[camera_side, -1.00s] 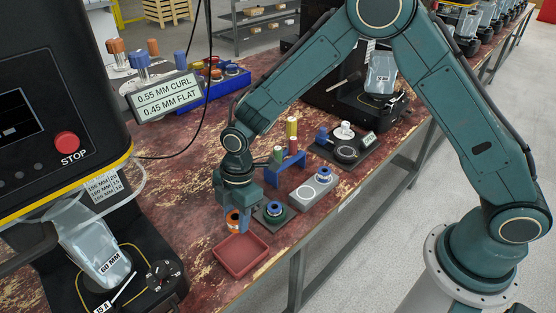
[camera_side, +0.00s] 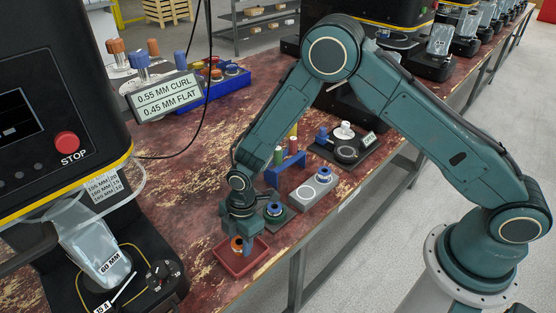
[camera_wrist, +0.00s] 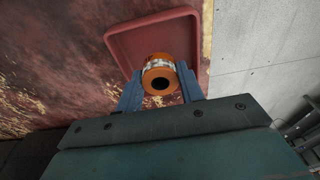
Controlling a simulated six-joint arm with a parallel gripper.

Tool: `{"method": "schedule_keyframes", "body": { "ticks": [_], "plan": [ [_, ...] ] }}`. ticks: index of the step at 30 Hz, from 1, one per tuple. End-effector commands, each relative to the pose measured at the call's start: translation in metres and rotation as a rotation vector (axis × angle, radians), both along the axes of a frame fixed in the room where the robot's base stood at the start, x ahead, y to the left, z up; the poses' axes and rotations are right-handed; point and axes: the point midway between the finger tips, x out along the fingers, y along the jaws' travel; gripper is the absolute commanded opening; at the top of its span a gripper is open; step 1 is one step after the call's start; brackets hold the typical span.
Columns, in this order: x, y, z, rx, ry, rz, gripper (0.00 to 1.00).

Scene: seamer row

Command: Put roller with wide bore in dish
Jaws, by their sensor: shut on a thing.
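An orange roller (camera_side: 237,244) with a pale metallic band and a dark bore is held between the blue fingers of my gripper (camera_side: 242,247). In the wrist view the roller (camera_wrist: 159,76) sits between the fingertips, its bore facing the camera. The red dish (camera_side: 236,267) lies on the table below the roller. In the wrist view the dish rim (camera_wrist: 118,48) shows around and beyond the roller. The roller is over the dish; I cannot tell whether it touches the dish floor.
A blue-topped roller (camera_side: 274,209) stands on a dark green plate just behind my gripper. A grey block (camera_side: 314,190) holds another blue roller. A blue rack (camera_side: 286,170) stands behind. The table's front edge lies close to the dish, on the right.

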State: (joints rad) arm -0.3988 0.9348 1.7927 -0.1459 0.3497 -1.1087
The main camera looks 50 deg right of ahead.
Motion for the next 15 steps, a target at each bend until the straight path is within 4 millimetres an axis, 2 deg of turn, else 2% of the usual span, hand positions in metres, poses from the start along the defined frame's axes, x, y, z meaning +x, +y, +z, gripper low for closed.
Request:
{"method": "schedule_keyframes", "body": {
  "ticks": [6,15],
  "plan": [
    [0.0,0.0,-0.018,0.0,0.0,0.0,0.07],
    [0.0,0.0,-0.019,0.001,-0.001,0.0,0.07]
  ]
}}
